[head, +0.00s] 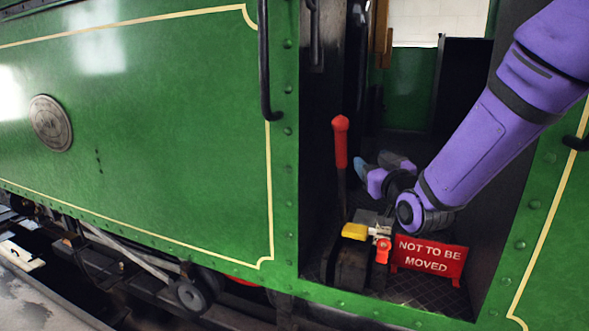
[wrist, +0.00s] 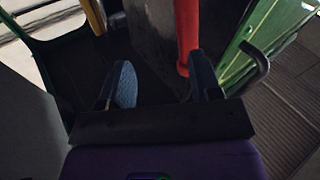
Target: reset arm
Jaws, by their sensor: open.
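My purple arm reaches in from the upper right through the cab doorway in the head view. My gripper (head: 382,163) is inside the cab, to the right of the red-handled lever (head: 340,142). In the wrist view my gripper (wrist: 161,76) has its two blue-grey fingers spread wide, with nothing held between them. The red lever handle (wrist: 187,30) shows just beyond the right finger; I cannot tell whether they touch.
A red "NOT TO BE MOVED" sign (head: 429,258) stands on the cab floor beside a yellow block (head: 355,231) and a small red padlock-like piece (head: 383,250). The green tram side (head: 150,150) and a black handrail (head: 264,60) border the doorway.

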